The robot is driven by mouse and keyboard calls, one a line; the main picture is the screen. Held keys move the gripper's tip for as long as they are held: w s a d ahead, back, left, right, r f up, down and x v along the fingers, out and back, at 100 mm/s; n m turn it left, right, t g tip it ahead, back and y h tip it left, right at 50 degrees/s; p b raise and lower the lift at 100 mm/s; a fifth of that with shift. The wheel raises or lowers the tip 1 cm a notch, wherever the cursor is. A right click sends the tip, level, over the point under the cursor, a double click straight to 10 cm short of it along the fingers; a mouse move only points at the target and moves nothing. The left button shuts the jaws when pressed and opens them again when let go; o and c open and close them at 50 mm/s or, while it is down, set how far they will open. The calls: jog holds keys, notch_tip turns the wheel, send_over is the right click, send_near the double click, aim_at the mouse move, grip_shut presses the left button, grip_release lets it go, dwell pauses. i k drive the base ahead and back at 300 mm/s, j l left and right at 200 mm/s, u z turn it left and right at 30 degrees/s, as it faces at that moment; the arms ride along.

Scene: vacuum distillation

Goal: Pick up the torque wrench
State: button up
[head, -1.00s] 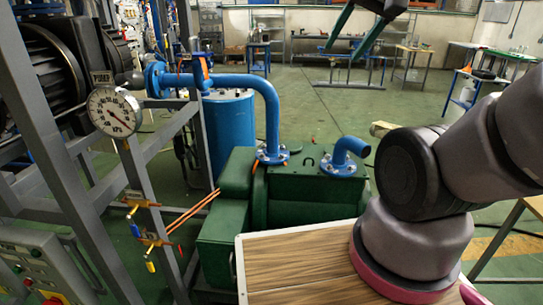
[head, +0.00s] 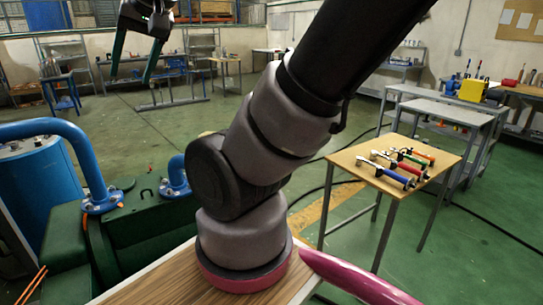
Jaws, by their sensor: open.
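Several wrench-like tools with metal heads and coloured handles lie side by side on a small wooden-topped table (head: 346,161) at the right. Their handles are blue (head: 397,178), red (head: 412,170), green (head: 415,160) and orange (head: 424,153). They are too small for me to tell which is the torque wrench. My gripper (head: 132,76) shows at the upper left, raised in the air with its two dark fingers apart and empty. It is far to the left of the tool table in the picture.
A grey bench (head: 440,109) stands just behind the tool table, with a yellow device (head: 468,90) near it. The green pump (head: 140,232) and blue pipe (head: 78,142) are at the left. A dark cable crosses the floor. Green floor (head: 290,165) is open around the tool table.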

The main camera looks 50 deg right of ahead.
aim_at(374, 154)
jog(key=z, duration=2.7)
jog(key=i+l, duration=0.25)
jog(key=i, duration=0.2)
jog(key=i+l+z, duration=0.1)
jog(key=i+l, duration=0.15)
jog(key=i, duration=0.2)
jog(key=i+l, duration=0.2)
jog(key=i, duration=0.25)
